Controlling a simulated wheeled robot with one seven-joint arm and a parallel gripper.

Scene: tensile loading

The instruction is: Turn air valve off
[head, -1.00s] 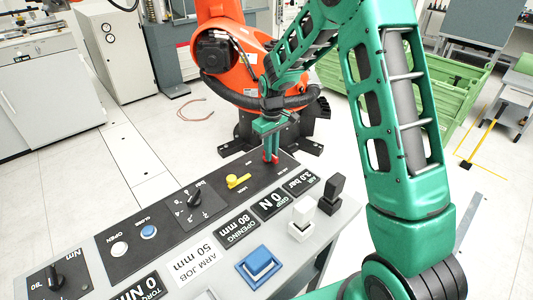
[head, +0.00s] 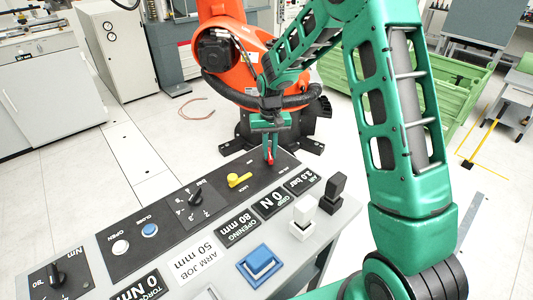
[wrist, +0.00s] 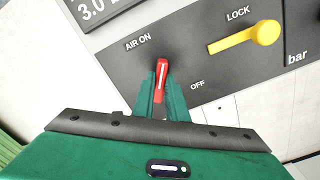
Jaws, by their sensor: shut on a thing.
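The air valve is a small red lever (wrist: 161,78) on the dark panel, between the printed words AIR ON at its upper left and OFF at its lower right. In the wrist view it stands nearly upright in the picture. My gripper (wrist: 161,98) is shut on the lever, with a green finger on each side of it. In the head view my gripper (head: 270,158) reaches down to the far end of the console, and the red lever (head: 271,160) shows only in part between the fingers. The lever's lower part is hidden by the fingers in the wrist view.
A yellow lock lever (wrist: 262,34) sits beside the valve. The console (head: 222,272) also carries display plates, a black knob (head: 195,198), a blue button (head: 149,230), and black and white switches. An orange robot (head: 222,50) stands close behind.

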